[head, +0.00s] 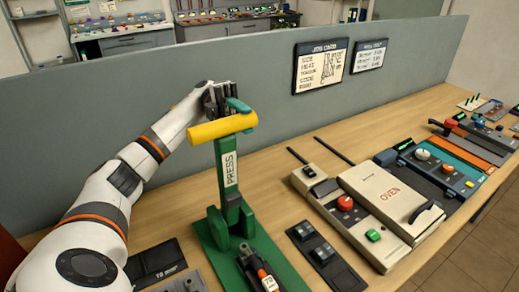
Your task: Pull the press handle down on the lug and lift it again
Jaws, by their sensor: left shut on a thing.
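A green press (231,217) stands upright on its green base at the front of the table, with a "PRESS" label on its lever. The yellow press handle (222,128) crosses the top of the lever, which is raised. My left gripper (232,106) is shut on the yellow handle from behind and above. A dark tool-like part with an orange band (264,277) lies on the press base at the bottom edge; I cannot tell whether the lug is there. My right gripper is not in view.
A beige oven unit (390,205) and a control box with a red knob (345,203) stand right of the press. Dark trays (320,255) lie beside the base. A grey partition (270,85) with two signs runs behind the table.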

